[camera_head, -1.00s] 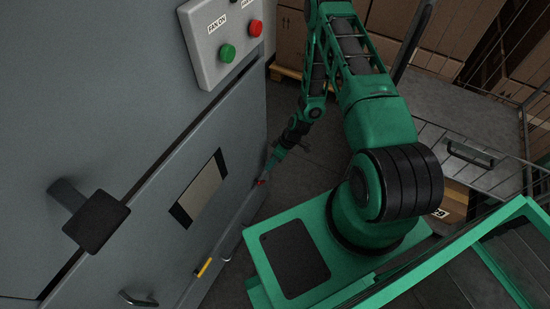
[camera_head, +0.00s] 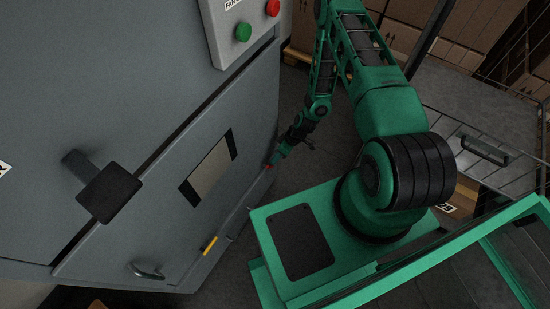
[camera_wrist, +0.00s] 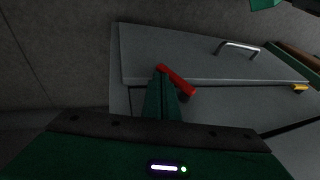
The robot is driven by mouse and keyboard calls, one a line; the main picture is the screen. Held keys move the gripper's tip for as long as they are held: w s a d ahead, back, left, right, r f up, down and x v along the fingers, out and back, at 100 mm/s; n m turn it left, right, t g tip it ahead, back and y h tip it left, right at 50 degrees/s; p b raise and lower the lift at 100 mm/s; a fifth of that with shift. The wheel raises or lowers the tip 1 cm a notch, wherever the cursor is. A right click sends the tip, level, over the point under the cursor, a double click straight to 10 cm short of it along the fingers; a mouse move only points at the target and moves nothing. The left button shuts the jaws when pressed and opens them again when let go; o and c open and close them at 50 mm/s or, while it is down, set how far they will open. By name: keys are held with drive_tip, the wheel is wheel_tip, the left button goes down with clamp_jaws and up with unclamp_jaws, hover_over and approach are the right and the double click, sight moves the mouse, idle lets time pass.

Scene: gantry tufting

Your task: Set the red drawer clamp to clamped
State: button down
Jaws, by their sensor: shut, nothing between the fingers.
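The red drawer clamp (camera_wrist: 178,80) is a short red bar at the edge of the grey drawer front (camera_wrist: 165,52) in the wrist view. It lies slanted, just past my fingertips. In the head view the red clamp (camera_head: 268,167) is a tiny spot beside my gripper (camera_head: 275,160). My gripper (camera_wrist: 161,74) is shut and empty, its green fingers pointing at the clamp and partly overlapping it. I cannot tell whether the fingertips touch it.
A yellow handle (camera_head: 210,245) sits lower on the same machine, and it also shows in the wrist view (camera_wrist: 300,88). A metal drawer pull (camera_head: 147,272) is nearby. A wire cart (camera_head: 475,125) and stacked boxes (camera_head: 430,35) stand right. Dark floor (camera_head: 325,165) is open between.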

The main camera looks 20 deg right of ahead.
drive_tip(key=shift+r, duration=0.1)
drive_tip(key=w+d+f+v, duration=0.1)
drive_tip(key=w+d+v, duration=0.1)
drive_tip(key=v, duration=1.1)
drive_tip(key=s+a+f, duration=0.1)
drive_tip(key=a+f, duration=0.6)
drive_tip(key=f, duration=0.3)
drive_tip(key=shift+s+a+f, duration=0.2)
drive_tip(key=shift+a+f, duration=0.1)
drive_tip(key=shift+a, duration=0.05)
